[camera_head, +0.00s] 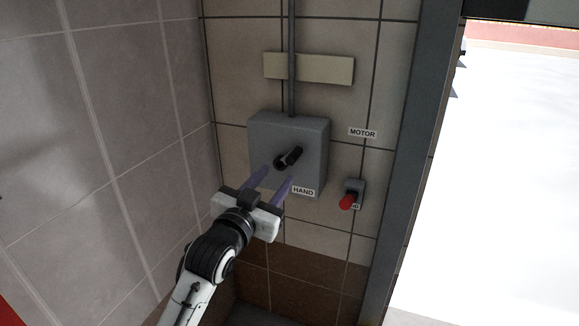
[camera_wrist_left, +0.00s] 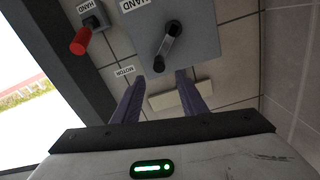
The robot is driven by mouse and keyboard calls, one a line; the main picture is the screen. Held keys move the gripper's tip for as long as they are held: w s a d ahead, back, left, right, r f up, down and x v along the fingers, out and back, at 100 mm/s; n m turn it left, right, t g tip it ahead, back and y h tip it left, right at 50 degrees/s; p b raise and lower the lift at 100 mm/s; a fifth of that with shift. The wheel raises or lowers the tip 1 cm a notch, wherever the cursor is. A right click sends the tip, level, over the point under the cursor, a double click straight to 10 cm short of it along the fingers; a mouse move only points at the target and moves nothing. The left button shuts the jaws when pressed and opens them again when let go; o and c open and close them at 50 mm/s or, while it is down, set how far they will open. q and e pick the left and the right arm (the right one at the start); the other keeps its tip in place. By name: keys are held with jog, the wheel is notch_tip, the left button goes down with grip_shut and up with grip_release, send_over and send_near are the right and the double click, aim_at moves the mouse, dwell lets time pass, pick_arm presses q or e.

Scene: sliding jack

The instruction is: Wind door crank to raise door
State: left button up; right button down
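The black door crank (camera_head: 290,157) sticks out of a grey box (camera_head: 316,135) on the tiled wall. Its grip points up and right in the head view. My left gripper (camera_head: 278,176) is open, its two purple fingers apart and pointing at the box just below the crank. In the left wrist view, the crank (camera_wrist_left: 169,46) appears beyond the fingertips of the left gripper (camera_wrist_left: 161,75), with nothing between the fingers. I cannot tell whether a finger touches the box. My right gripper is in neither view.
A red-handled switch (camera_head: 348,200) is right of the box, its handle down by a partly covered label; a MOTOR label (camera_head: 362,133) is above. A dark door post (camera_head: 405,160) borders a bright opening. A tiled side wall (camera_head: 110,130) stands close on the left.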

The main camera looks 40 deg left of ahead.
aim_at(288, 164)
pick_arm(q)
jog(key=x, duration=0.9)
jog(key=shift+w, duration=0.3)
jog(key=shift+f, duration=0.1)
grip_shut()
